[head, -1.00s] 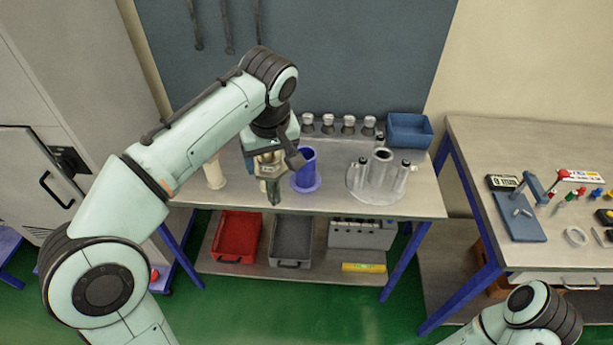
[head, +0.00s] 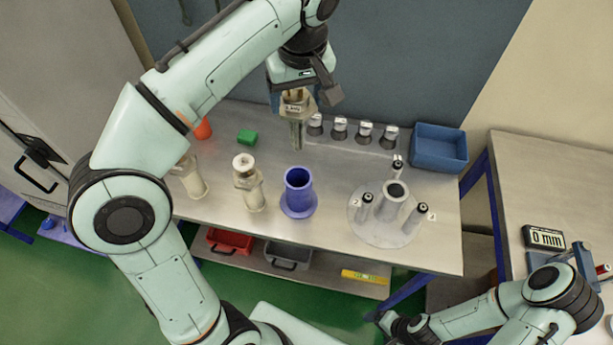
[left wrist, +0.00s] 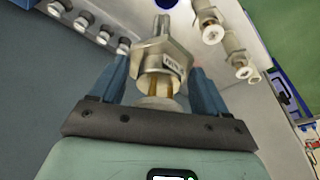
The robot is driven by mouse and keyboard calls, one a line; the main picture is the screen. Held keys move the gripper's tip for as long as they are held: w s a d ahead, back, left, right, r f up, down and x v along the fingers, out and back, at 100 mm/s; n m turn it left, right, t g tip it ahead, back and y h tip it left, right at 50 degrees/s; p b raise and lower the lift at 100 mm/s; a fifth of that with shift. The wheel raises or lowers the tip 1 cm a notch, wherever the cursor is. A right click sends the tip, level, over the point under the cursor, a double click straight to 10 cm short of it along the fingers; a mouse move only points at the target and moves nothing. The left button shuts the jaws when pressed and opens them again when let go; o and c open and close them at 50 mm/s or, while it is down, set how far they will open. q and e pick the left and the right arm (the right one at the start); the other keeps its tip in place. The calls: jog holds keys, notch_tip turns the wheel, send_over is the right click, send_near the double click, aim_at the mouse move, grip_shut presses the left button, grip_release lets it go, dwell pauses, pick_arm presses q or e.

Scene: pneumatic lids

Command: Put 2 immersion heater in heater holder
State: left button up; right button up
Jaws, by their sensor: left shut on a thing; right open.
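My left gripper (head: 295,100) is shut on an immersion heater (head: 296,106), a cream body with a label and a grey metal rod pointing down. In the left wrist view the heater (left wrist: 163,62) sits between the blue fingers. Two similar cream heater-like pieces (head: 249,184) (head: 190,178) stand upright left of the cup. My right gripper (head: 386,321) is open, low at the bottom edge, partly hidden.
A round grey base with several upright cylinders (head: 360,236) stands right of the cup. Several small knobs (head: 340,130) line the back edge, beside a blue bin (head: 439,148). A second bench (head: 520,165) stands right.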

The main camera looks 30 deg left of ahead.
aim_at(297, 149)
pick_arm(q)
jog(key=f+b, duration=0.1)
jog(key=f, duration=0.8)
jog(key=f+b, duration=0.1)
jog(key=f, duration=0.4)
jog(key=shift+s+f+b, duration=0.35)
jog(key=shift+s, duration=0.05)
jog(key=shift+w+f, duration=0.1)
jog(key=shift+f, duration=0.15)
jog(key=shift+f+b, duration=0.3)
jog(key=shift+f, duration=1.8)
pick_arm(e)
jog(key=s+f, duration=0.4)
jog(key=s, duration=0.1)
jog(key=shift+f+g, duration=0.2)
jog(key=shift+g, duration=0.1)
jog(key=shift+s, duration=0.1)
pick_arm(q)
jog(key=shift+f+b, duration=0.4)
jog(key=shift+f, duration=0.2)
jog(key=o, duration=1.1)
jog(key=shift+c, duration=0.2)
pick_arm(e)
jog(key=shift+s+f, duration=0.35)
jog(key=shift+f, duration=0.2)
